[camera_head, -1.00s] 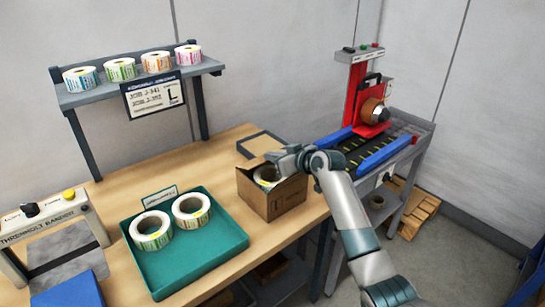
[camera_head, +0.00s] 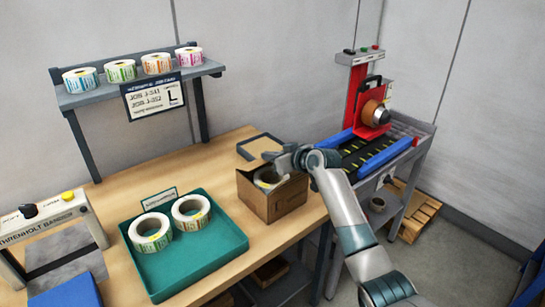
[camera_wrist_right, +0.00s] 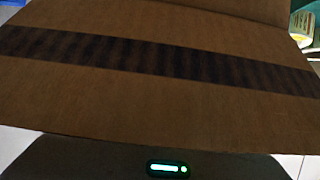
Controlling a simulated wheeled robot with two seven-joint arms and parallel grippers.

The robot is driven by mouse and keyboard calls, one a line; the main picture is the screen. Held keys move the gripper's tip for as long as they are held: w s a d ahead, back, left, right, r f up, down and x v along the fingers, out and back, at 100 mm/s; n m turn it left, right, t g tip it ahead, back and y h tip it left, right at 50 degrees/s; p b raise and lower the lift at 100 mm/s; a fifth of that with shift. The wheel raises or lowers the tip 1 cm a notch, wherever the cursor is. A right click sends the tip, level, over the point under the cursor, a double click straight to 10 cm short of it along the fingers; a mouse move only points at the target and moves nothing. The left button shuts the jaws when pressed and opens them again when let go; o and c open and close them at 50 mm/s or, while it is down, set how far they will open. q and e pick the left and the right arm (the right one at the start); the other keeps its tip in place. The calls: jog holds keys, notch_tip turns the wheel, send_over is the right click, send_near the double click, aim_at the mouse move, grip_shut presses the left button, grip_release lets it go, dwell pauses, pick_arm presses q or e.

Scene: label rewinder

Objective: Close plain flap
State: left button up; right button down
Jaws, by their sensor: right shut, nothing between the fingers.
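A brown cardboard box (camera_head: 273,203) stands on the wooden table near its right edge, open at the top. A label roll (camera_head: 266,178) shows inside it. My right gripper (camera_head: 274,158) is shut and empty, just above the box's far side. A cardboard surface with a dark stripe (camera_wrist_right: 160,58) fills most of the right wrist view, very close to the gripper. I cannot tell whether the gripper touches it. The box's flaps are partly hidden behind my right gripper and arm. My left gripper is not in view.
A green tray (camera_head: 222,262) with two label rolls stands left of the box. A dark-framed pad (camera_head: 259,147) lies behind the box. The red and blue rewinder (camera_head: 372,125) stands on a grey cart to the right. A shelf (camera_head: 140,85) holds several rolls.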

jog(key=shift+w+a+r+p, duration=0.2)
jog(key=shift+r+p, duration=0.25)
jog(key=shift+r, duration=0.15)
jog(key=shift+w+a+r+p, duration=0.15)
jog(key=shift+r+p, duration=0.25)
jog(key=shift+r, duration=0.25)
jog(key=shift+w+a+r+p, duration=0.1)
jog(key=shift+w+r+p, duration=0.1)
jog(key=shift+r+p, duration=0.35)
jog(key=shift+s+d+f+b, duration=0.1)
jog(key=shift+d+f+b, duration=0.05)
jog(key=shift+b, duration=0.25)
jog(key=s+d+r+b, duration=0.1)
jog(key=s+d+b, duration=0.1)
jog(key=s+d, duration=0.3)
jog(key=shift+s+d+b, duration=0.25)
jog(key=shift+s+b, duration=0.1)
jog(key=shift+s, duration=1)
jog(key=shift+r, duration=0.1)
